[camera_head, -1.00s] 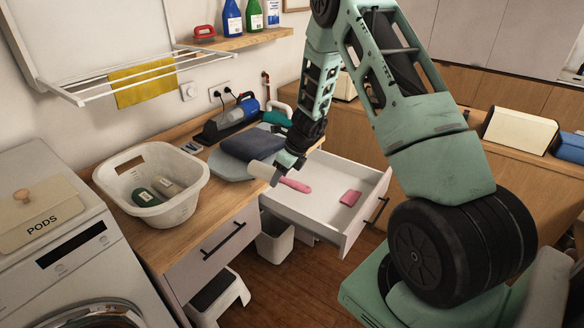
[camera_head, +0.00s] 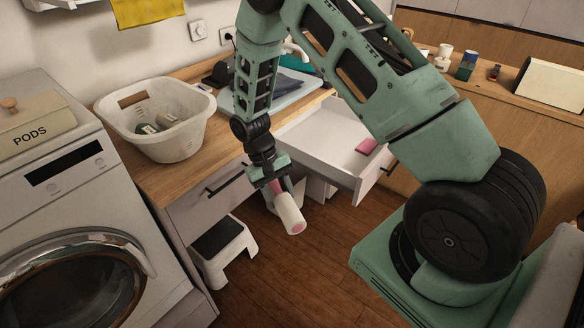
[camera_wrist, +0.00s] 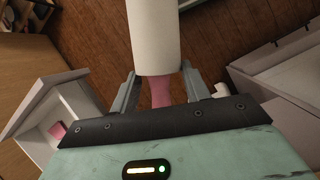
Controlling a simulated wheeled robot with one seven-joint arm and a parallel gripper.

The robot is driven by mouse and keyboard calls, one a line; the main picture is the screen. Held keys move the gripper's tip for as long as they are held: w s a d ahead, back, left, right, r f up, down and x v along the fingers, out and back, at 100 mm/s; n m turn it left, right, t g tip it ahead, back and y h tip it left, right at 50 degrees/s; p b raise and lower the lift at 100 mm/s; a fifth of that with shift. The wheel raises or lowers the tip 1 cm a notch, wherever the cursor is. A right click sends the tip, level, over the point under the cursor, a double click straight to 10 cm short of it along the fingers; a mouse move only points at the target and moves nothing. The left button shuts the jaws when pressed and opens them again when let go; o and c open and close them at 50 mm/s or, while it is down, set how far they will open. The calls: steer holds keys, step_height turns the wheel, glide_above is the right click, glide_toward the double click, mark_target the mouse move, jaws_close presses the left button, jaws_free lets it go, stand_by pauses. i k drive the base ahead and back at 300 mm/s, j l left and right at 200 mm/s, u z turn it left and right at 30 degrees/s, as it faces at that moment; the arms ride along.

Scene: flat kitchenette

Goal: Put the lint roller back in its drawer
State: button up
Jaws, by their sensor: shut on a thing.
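The lint roller, with a white roll (camera_head: 289,212) and a pink handle (camera_head: 276,187), is held in my gripper (camera_head: 269,178), roll end pointing down and outward. It is above the floor, in front of the counter and left of the open drawer (camera_head: 318,145). In the wrist view the white roll (camera_wrist: 154,35) extends away from my gripper (camera_wrist: 158,92), whose fingers stand either side of the pink handle (camera_wrist: 161,92). The drawer is pulled out, with a small pink item (camera_head: 366,146) inside near its front. My arm hides part of the drawer.
A closed drawer (camera_head: 212,188) is left of the open one. A step stool (camera_head: 223,250) stands below it. A laundry basket (camera_head: 160,117) sits on the wooden counter (camera_head: 165,185), beside the washing machine (camera_head: 75,200). The wooden floor (camera_head: 300,285) in front is clear.

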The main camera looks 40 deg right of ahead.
mark_target(341, 162)
steer(key=i+l+z, duration=0.1)
steer(key=l, duration=0.3)
steer(key=i+l, duration=0.15)
steer(key=l, duration=0.2)
steer(key=i+l+z, duration=0.15)
steer(key=l, duration=0.25)
